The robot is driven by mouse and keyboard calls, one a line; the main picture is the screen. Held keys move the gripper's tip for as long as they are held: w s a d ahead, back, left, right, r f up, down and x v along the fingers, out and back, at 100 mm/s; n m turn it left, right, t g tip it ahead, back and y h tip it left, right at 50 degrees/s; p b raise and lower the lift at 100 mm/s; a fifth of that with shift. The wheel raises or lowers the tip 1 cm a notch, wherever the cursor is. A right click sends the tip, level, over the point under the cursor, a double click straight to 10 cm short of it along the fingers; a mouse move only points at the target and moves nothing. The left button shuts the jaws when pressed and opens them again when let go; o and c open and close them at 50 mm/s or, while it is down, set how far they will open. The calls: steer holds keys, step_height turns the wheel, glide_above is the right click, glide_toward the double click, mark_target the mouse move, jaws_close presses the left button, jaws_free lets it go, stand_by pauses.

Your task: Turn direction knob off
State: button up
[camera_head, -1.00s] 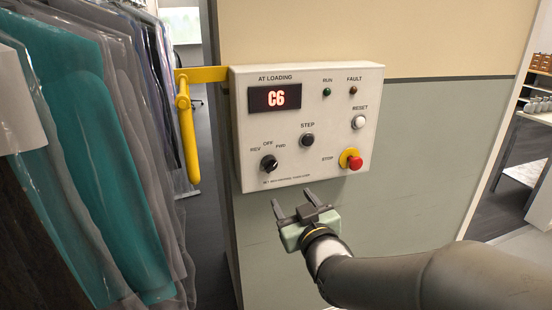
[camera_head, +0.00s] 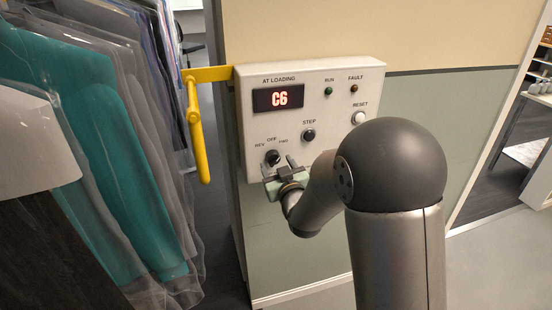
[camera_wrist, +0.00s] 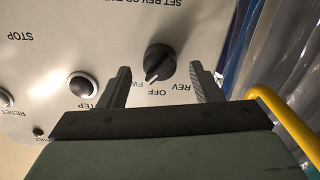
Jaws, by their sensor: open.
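The direction knob (camera_head: 272,157) is a black rotary knob at the lower left of the white control panel. It also shows in the wrist view (camera_wrist: 160,61), where the picture is upside down. Its pale pointer line aims at the FWD label, past OFF. My gripper (camera_head: 278,163) is open and empty, right in front of the knob. In the wrist view its two dark fingers stand apart on either side of the knob, with gaps visible. I cannot tell whether the tips reach down beside it.
The panel (camera_head: 330,85) has a display (camera_head: 278,97) reading C6, a STEP button (camera_head: 308,135) and a RESET button (camera_head: 358,118). My arm hides the STOP button in the head view. A yellow bar (camera_head: 197,130) and hanging bagged garments (camera_head: 100,120) are close on the left.

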steer(key=shift+x, duration=0.9)
steer(key=c, duration=1)
